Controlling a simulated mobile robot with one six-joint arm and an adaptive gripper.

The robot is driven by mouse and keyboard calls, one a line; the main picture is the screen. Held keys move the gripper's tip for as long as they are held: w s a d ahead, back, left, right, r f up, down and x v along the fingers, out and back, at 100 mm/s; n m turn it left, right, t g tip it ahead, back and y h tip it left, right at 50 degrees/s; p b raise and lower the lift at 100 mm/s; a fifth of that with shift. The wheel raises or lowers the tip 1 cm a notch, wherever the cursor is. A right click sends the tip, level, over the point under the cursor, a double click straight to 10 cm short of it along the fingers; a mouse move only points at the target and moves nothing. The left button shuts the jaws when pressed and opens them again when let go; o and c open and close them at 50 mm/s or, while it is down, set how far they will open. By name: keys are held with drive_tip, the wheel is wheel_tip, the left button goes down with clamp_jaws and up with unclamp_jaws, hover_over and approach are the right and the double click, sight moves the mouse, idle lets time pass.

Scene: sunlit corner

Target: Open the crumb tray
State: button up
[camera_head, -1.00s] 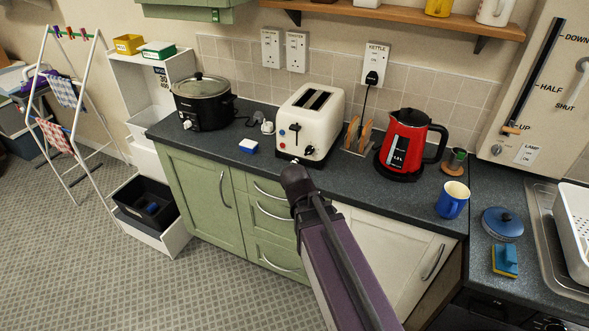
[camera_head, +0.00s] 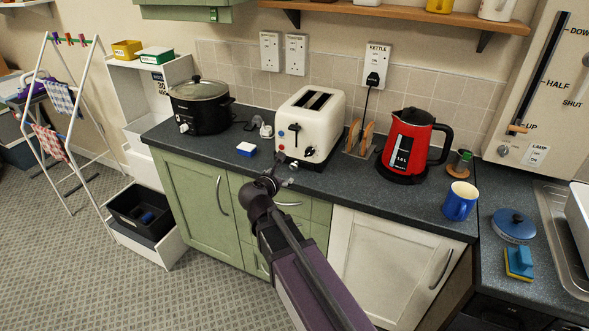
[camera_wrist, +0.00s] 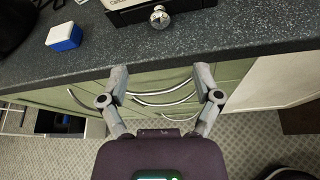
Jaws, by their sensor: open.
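The cream toaster (camera_head: 322,112) stands on the dark worktop with two empty-looking slots on top. In the wrist view its dark lower front (camera_wrist: 190,8) shows at the top edge, with partly cut-off white lettering. A round silver knob (camera_wrist: 159,17) sticks out from it, apparently the crumb tray's knob. The tray looks shut, though most of it is out of view. My gripper (camera_wrist: 160,76) is open and empty, its fingers apart at the worktop's front edge, short of the knob and roughly in line with it. In the head view my gripper (camera_head: 283,173) is just in front of the toaster.
A blue-and-white block (camera_head: 246,149) lies left of the toaster, near a black slow cooker (camera_head: 200,105). A toast rack (camera_head: 358,138) and red kettle (camera_head: 405,145) stand close on the right. Green drawers (camera_head: 300,208) with bar handles lie below the worktop (camera_wrist: 240,30).

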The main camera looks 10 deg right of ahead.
sight(293, 167)
idle(0.3)
drive_tip(key=b+x, duration=0.5)
drive_tip(key=x, duration=0.8)
drive_tip(key=shift+w+d+f, duration=0.1)
drive_tip(key=shift+w+d, duration=0.1)
drive_tip(key=shift+w, duration=0.15)
